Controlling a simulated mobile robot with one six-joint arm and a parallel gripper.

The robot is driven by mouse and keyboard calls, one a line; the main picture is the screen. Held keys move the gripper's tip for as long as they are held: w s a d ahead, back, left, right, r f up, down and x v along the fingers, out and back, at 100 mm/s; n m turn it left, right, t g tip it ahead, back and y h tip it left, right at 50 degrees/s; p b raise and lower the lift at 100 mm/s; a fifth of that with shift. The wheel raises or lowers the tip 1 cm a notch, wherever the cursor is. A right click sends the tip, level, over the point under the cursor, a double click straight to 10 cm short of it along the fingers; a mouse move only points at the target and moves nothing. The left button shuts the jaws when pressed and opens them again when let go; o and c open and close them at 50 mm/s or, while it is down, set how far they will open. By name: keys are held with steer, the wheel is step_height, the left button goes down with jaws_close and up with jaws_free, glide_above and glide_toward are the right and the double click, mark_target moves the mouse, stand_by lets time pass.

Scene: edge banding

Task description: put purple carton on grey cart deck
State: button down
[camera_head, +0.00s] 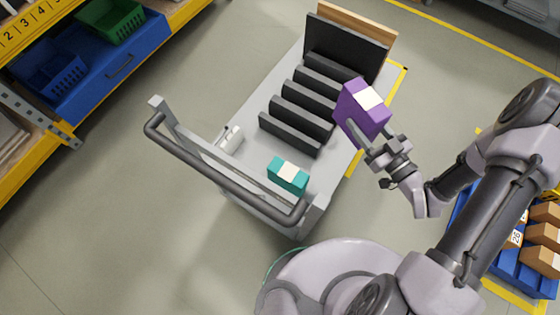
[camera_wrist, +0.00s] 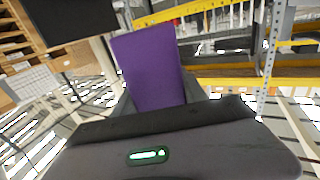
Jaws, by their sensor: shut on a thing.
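The purple carton (camera_head: 360,118) has a white label on top and is held between the fingers of my gripper (camera_head: 368,138). In the head view it appears over the right side of the grey cart deck (camera_head: 245,112), next to the black dividers. The height between carton and deck is hard to judge. In the wrist view the purple carton (camera_wrist: 150,68) stands up between the fingers, in front of my gripper (camera_wrist: 157,100). A teal carton (camera_head: 287,174) with a white label lies on the deck near the handle.
Several black dividers (camera_head: 297,108) stand on the deck, with a black and wooden panel (camera_head: 345,45) at its far end. A handle bar (camera_head: 215,175) crosses the near end. A small white object (camera_head: 231,139) sits left of the dividers. Blue bins with brown boxes (camera_head: 543,235) are at right.

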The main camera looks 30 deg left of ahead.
steer(key=s+a+f+n+g+y+b, duration=0.1)
steer(key=s+a+f+n+g+y, duration=0.1)
steer(key=s+a+f+n+g, duration=0.65)
steer(key=f+m+b, duration=0.1)
steer(key=f+b, duration=0.1)
steer(key=f, duration=0.4)
steer(key=w+a+f+m+b, duration=0.1)
steer(key=f+b, duration=0.2)
steer(key=f, duration=0.3)
steer(key=a+f+m+b, duration=0.1)
steer(key=f+b, duration=0.2)
steer(key=f, duration=0.3)
steer(key=shift+w+a+f, duration=0.1)
steer(key=shift+w+f, duration=0.15)
steer(key=shift+w, duration=0.1)
steer(key=shift+r, duration=0.15)
steer(key=c, duration=1.1)
jaws_free()
steer(key=shift+f+t, duration=0.2)
steer(key=shift+t, duration=0.15)
steer(key=shift+o, duration=1)
steer(key=shift+r, duration=0.1)
